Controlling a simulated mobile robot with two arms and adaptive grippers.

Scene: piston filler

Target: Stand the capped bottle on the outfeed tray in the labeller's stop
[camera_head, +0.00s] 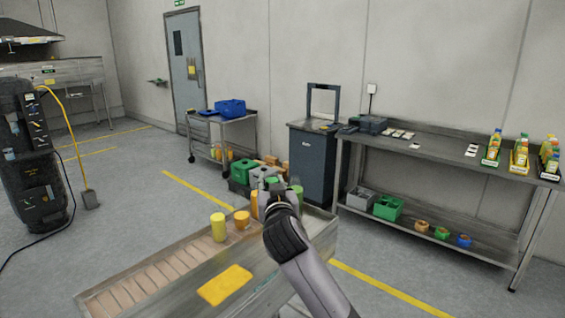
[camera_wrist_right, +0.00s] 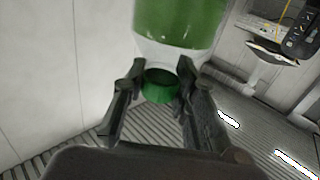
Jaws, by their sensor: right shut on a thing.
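My right gripper (camera_head: 274,186) is over the far part of the metal bench, seen from behind and partly covering what is there. In the right wrist view its two fingers (camera_wrist_right: 158,85) are closed around the neck end of a bottle (camera_wrist_right: 180,22) with a green body, a pale shoulder and a green cap (camera_wrist_right: 160,88). The bottle's other end is out of that view. In the head view a green piece (camera_head: 297,191) shows just right of the gripper; I cannot tell if it is the held bottle. I cannot pick out the labeller's stop. My left gripper is not in view.
The metal bench (camera_head: 190,262) has a slatted strip and a yellow plate (camera_head: 225,285). A yellow cylinder (camera_head: 218,227) and an orange one (camera_head: 241,219) stand left of my gripper. Behind are a dark cabinet (camera_head: 311,165), crates, and a shelf table (camera_head: 440,150) with bottles.

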